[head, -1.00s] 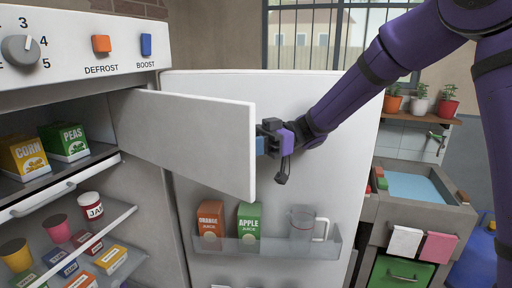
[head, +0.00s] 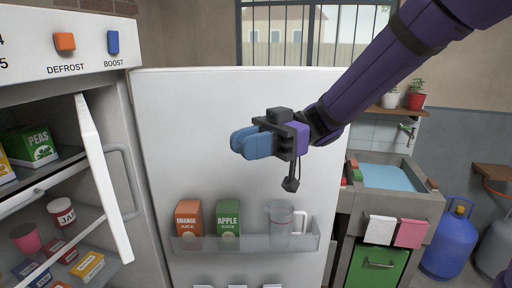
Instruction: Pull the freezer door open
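The white freezer door (head: 104,185) stands open at the left of the head view, seen nearly edge-on and jutting towards me. Its grey bar handle (head: 131,180) shows on the right-hand side of the door. The freezer compartment is visible left of the door, with a green peas box (head: 30,146) inside. My gripper (head: 243,143) is well to the right of the door and handle, touching neither. Its blue fingers point left and appear closed together with nothing between them.
The large open fridge door (head: 190,110) stands behind my gripper. Its clear shelf (head: 245,243) holds an orange juice carton (head: 188,220), an apple juice carton (head: 228,219) and a jug (head: 281,222). A sink (head: 388,178) and blue gas bottle (head: 450,240) are at right.

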